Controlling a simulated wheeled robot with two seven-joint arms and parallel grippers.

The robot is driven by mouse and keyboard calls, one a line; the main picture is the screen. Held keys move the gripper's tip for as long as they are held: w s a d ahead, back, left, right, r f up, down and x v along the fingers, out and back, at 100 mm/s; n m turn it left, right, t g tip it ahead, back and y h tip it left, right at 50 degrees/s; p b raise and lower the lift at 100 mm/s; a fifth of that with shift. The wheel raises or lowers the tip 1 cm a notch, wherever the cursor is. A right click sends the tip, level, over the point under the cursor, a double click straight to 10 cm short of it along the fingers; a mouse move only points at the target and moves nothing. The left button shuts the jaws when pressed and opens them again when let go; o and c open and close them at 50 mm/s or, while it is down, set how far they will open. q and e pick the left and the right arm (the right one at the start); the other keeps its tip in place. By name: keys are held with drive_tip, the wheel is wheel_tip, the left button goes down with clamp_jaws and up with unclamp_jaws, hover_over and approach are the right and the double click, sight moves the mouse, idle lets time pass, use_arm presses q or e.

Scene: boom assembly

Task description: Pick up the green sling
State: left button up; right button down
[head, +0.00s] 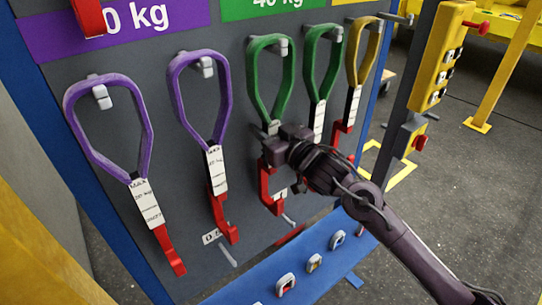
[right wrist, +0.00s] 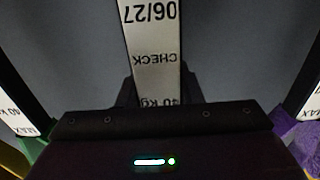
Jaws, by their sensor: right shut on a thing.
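Two green slings hang from pegs on the grey board under the green 40 kg label (head: 268,5). My right gripper (head: 272,138) is at the white tag of the left green sling (head: 252,80), just below its loop, and is shut on it. In the right wrist view the tag (right wrist: 153,45) runs up from between the dark fingers, with upside-down print reading 06/27, CHECK and 40 kg. The sling's loop still lies around its peg (head: 282,47), and its red hook (head: 266,190) hangs below the gripper. The other green sling (head: 310,75) hangs just to the right. My left gripper is out of view.
Two purple slings (head: 70,115) (head: 175,85) hang to the left and a yellow sling (head: 374,50) to the right. A blue ledge (head: 250,290) with small shackles runs below. A yellow post with a control box (head: 440,60) stands at the right.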

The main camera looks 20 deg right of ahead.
idle(0.6)
drive_tip(key=shift+r, duration=0.2)
drive_tip(key=shift+w, duration=0.1)
